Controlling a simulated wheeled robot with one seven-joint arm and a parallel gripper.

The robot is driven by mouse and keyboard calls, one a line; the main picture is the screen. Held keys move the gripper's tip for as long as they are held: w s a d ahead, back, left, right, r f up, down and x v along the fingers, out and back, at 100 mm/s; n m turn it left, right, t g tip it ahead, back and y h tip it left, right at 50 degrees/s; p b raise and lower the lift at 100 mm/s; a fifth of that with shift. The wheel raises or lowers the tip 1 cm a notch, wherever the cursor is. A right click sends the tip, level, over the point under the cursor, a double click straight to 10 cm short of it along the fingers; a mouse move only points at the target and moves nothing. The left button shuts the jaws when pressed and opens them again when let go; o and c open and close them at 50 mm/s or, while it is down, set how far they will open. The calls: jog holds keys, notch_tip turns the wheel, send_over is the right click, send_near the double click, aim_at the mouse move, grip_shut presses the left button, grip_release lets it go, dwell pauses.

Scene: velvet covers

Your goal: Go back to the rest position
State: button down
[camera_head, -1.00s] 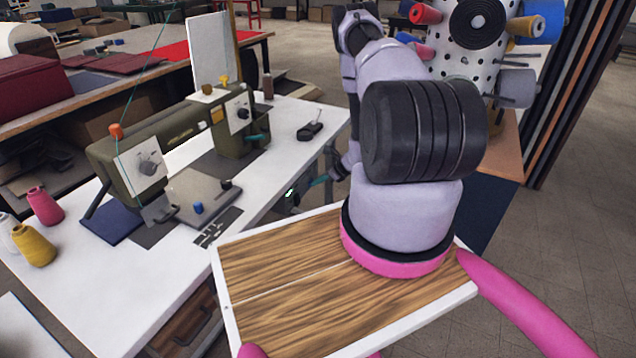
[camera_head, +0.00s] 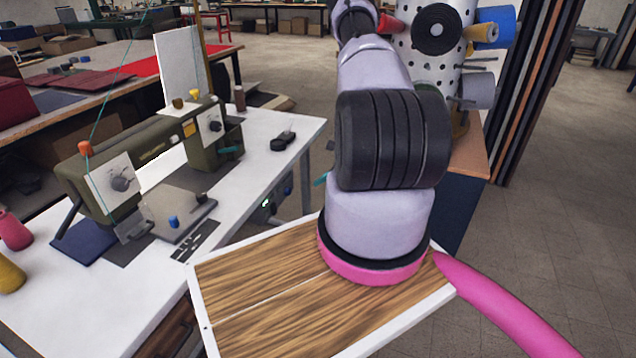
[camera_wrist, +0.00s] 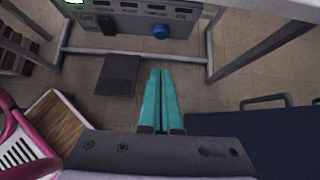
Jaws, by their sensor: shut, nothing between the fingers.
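My gripper (camera_wrist: 160,76) shows in the wrist view with its two teal fingers side by side, shut and empty. It hangs over bare floor, pointing toward a grey control box (camera_wrist: 130,22) with a blue knob. In the head view only a small teal piece of it (camera_head: 321,180) shows behind my arm. My arm hides the rest of it. My arm stretches forward from my base, toward the gap between the white sewing table (camera_head: 150,282) and the perforated white column (camera_head: 440,66).
An olive sewing machine (camera_head: 155,150) stands on the white table at left. Rolls of cloth stick out of the column. In the wrist view, a black pedal (camera_wrist: 117,74) lies on the floor, grey table legs (camera_wrist: 262,52) rise nearby, and a dark blue panel (camera_wrist: 285,140) lies at right.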

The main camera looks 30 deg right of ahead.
dwell(0.3)
jog(key=w+a+r+n+g+y, duration=0.1)
jog(key=a+r+n, duration=0.35)
jog(key=r, duration=0.65)
jog(key=a+r+n+g+y, duration=0.1)
jog(key=a+r+n, duration=0.3)
jog(key=r, duration=0.7)
jog(key=w+a+r+n+y, duration=0.1)
jog(key=a+r+n, duration=0.35)
jog(key=r, duration=0.75)
jog(key=s+a+r+n+g+h, duration=0.1)
jog(key=s+a+r+n, duration=0.3)
jog(key=r, duration=0.3)
jog(key=s+a+r+n+h, duration=0.1)
jog(key=s+a+r+h, duration=0.1)
jog(key=s+a+r, duration=0.4)
jog(key=s+r+n+t+h, duration=0.1)
jog(key=s+r+n, duration=0.2)
jog(key=s, duration=0.4)
jog(key=s+d+r+n+t+h, duration=0.1)
jog(key=s+r+n+t+h, duration=0.1)
jog(key=s+r, duration=0.4)
jog(key=shift+s+d+n, duration=0.15)
jog(key=shift+s+n, duration=0.45)
jog(key=shift+n, duration=0.1)
jog(key=shift+r, duration=0.1)
